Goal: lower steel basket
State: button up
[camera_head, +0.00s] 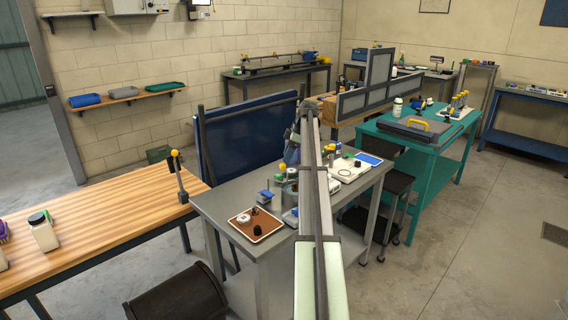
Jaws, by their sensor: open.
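I cannot pick out a steel basket with certainty. A grey round-sided container (283,192) stands on the grey table, partly hidden by my arm, and I cannot tell whether it is the basket. My arm rises from the bottom middle and reaches away over the grey table (221,205). My gripper cannot be made out; the arm hides the space behind it.
A brown tray (270,234) with small items lies at the table's near left. A wooden bench (110,215) stands left, holding a white bottle (43,234). A dark bin (180,297) is below. A teal table (430,145) holds a grey case (415,129).

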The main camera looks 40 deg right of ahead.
aim_at(283, 164)
jog(key=shift+x, duration=2.2)
grip_shut()
